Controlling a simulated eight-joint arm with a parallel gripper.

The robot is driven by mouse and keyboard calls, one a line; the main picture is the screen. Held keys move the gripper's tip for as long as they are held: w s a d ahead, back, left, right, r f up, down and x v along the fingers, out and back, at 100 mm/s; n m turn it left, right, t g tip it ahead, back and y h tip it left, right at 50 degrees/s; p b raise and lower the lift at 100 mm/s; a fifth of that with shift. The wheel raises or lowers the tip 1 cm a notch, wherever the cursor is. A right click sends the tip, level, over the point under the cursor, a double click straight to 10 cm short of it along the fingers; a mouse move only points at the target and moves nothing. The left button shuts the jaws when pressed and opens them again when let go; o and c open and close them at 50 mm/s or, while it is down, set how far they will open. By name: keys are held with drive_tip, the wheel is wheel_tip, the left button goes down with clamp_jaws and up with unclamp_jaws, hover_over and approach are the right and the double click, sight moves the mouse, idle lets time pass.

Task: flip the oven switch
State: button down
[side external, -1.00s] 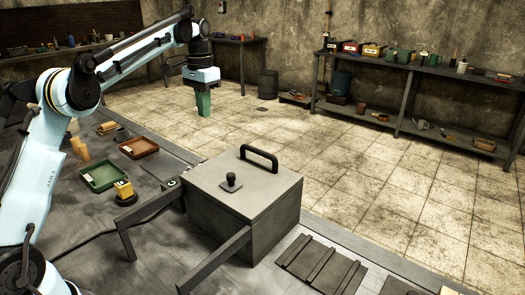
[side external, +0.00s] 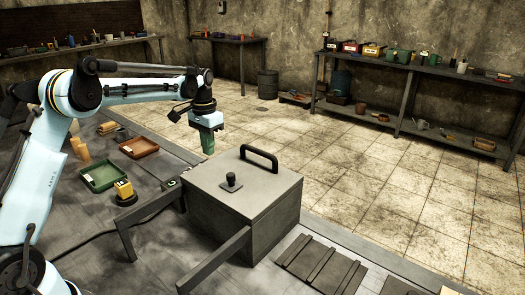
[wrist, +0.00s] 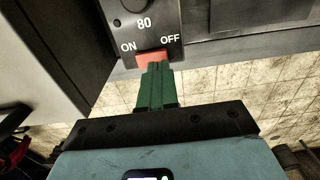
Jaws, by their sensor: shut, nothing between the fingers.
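In the wrist view, a dark panel (wrist: 139,33) carries a red switch (wrist: 151,57) with ON printed at its left and OFF at its right. My gripper (wrist: 157,66) has green fingers closed together with nothing between them. The fingertips overlap the lower edge of the red switch in this view; whether they touch it I cannot tell. In the side view, my gripper (side external: 208,152) points down just behind the left back part of a grey lidded box (side external: 250,222). The switch does not show in the side view.
The grey box has a black handle (side external: 259,158) and a knob (side external: 231,181) on top. On the bench to its left are a green tray (side external: 103,178), a red-brown tray (side external: 139,150) and a yellow block (side external: 124,189). Shelves (side external: 410,95) stand along the far wall.

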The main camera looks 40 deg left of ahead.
drive_tip(key=shift+f, duration=1.05)
drive_tip(key=shift+f, duration=0.25)
drive_tip(key=shift+d+r, duration=0.15)
drive_tip(key=shift+d, duration=0.6)
drive_tip(key=shift+r, duration=0.2)
wheel_tip(320, 180, up, 14)
drive_tip(key=shift+d, duration=0.2)
drive_tip(key=shift+f, duration=0.1)
